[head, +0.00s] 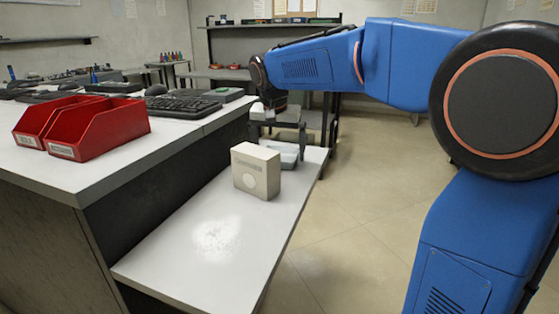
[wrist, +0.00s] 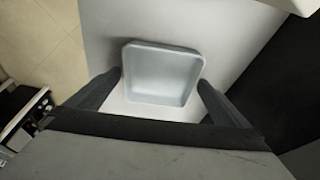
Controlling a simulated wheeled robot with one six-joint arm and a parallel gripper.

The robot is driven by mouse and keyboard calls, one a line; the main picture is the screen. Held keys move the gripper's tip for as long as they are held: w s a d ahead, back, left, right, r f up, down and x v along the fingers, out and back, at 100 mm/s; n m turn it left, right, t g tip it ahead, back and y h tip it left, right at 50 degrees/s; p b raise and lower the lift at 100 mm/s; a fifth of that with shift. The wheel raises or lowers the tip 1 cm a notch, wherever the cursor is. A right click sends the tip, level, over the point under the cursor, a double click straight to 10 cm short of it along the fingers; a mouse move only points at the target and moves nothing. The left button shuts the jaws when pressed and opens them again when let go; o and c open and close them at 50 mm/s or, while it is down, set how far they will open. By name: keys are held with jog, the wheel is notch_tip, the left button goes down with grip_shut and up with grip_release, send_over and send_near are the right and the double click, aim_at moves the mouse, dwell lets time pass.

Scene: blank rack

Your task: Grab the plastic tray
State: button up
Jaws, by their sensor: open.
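The plastic tray is a pale grey, square, shallow open container; in the wrist view the tray (wrist: 160,74) lies on the white shelf between my finger ends. In the head view the tray (head: 287,155) shows partly, behind the cream box. My gripper (wrist: 158,90) is open, with one dark finger on each side of the tray's near part. A small gap shows on the right; on the left the finger is very close to the rim, and I cannot tell if it touches. In the head view my gripper (head: 285,125) is above the far end of the shelf.
A cream box (head: 256,170) stands on the low white shelf (head: 200,260) nearer than the tray. The higher counter (head: 100,168) on the left bears red bins (head: 98,128) and keyboards (head: 182,104). The front of the shelf is clear. Open floor lies to the right.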

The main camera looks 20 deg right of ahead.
jog(key=shift+f, duration=0.2)
jog(key=c, duration=0.9)
